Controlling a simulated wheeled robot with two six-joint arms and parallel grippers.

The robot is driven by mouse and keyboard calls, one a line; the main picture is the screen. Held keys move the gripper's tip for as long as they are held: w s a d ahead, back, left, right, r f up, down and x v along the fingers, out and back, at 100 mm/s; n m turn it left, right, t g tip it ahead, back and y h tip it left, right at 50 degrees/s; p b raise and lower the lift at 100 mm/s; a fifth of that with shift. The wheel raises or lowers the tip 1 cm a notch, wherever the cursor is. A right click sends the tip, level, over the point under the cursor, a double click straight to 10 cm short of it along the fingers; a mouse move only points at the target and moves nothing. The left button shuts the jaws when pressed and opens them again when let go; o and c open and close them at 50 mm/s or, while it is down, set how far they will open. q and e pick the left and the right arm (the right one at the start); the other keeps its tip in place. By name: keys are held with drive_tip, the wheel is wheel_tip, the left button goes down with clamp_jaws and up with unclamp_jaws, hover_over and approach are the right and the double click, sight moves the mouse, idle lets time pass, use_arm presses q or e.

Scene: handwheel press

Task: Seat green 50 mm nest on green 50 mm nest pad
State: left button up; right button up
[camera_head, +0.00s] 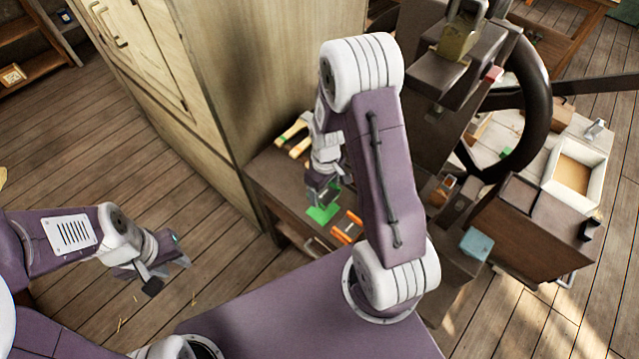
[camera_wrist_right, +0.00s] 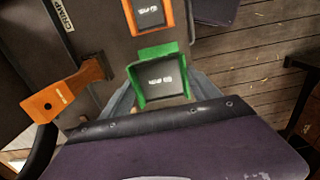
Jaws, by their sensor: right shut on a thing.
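My right gripper (camera_head: 322,192) points down over the dark bench, just above a green patch (camera_head: 321,214). In the right wrist view its grey fingers (camera_wrist_right: 163,98) stand on either side of the green 50 mm nest (camera_wrist_right: 157,52), a green U-shaped frame around a dark numbered face. The gripper is shut on this nest. In the head view I cannot tell how much of the green patch is nest and how much is pad. The nest's underside and any gap to the pad are hidden. My left gripper (camera_head: 163,274) is open and empty above the floor.
An orange-framed piece (camera_head: 346,228) sits beside the green one on the bench. Yellow-handled tools (camera_head: 294,133) lie behind. The cabinet (camera_head: 270,80) stands left; the press with its dark handwheel (camera_head: 541,95) stands right. An orange tag (camera_wrist_right: 53,97) shows near the wrist.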

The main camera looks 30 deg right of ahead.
drive_tip(key=shift+a+f, duration=0.1)
drive_tip(key=shift+f, duration=0.1)
wheel_tip(320, 180, down, 6)
drive_tip(key=b, duration=0.6)
drive_tip(key=shift+w+f+b, duration=0.1)
drive_tip(key=shift+f+b, duration=0.15)
drive_tip(key=shift+b, duration=0.05)
drive_tip(key=shift+r, duration=0.1)
drive_tip(key=shift+p, duration=0.55)
idle(0.5)
drive_tip(key=shift+f+b, duration=0.85)
drive_tip(key=shift+f, duration=0.2)
idle(0.3)
drive_tip(key=o, duration=2)
